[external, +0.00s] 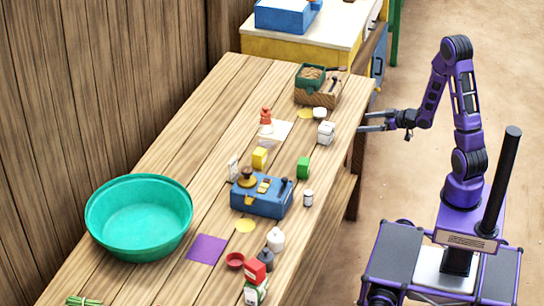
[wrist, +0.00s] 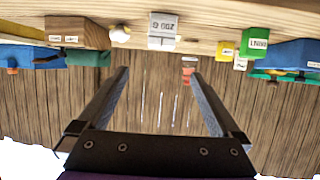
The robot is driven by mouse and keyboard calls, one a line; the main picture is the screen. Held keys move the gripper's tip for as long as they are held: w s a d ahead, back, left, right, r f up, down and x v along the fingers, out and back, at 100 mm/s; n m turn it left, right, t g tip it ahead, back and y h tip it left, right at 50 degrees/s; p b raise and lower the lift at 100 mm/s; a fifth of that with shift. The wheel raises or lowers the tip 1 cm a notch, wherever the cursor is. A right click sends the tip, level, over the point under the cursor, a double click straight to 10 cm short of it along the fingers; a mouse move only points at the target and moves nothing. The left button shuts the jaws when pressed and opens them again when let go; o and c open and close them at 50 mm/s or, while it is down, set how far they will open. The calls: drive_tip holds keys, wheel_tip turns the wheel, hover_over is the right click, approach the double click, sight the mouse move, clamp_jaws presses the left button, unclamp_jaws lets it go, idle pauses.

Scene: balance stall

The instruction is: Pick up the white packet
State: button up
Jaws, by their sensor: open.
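The white packet (external: 326,133) stands on the wooden table near its right edge. In the wrist view the packet (wrist: 163,26) is at the top centre, with dark lettering on its face, and it appears upside down. My gripper (external: 361,121) is beyond the table's right edge, to the right of the packet and apart from it. In the wrist view my gripper (wrist: 160,73) is open, its two fingers spread wide, with nothing between them. The packet lines up roughly with the gap between the fingers.
A small white round thing (external: 320,113) and a wooden box (external: 318,94) stand behind the packet. A green block (external: 303,168), a yellow block (external: 260,158) and a blue balance (external: 262,199) are nearer the camera. A red-topped bottle (external: 266,119) stands left of the packet.

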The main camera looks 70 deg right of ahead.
sight(328, 128)
drive_tip(key=x, duration=0.5)
drive_tip(key=b+x, duration=0.1)
drive_tip(key=x, duration=1.1)
drive_tip(key=shift+a+f+b, duration=0.15)
drive_tip(key=shift+f+b, duration=0.25)
drive_tip(key=shift+c, duration=0.3)
drive_tip(key=c, duration=1.4)
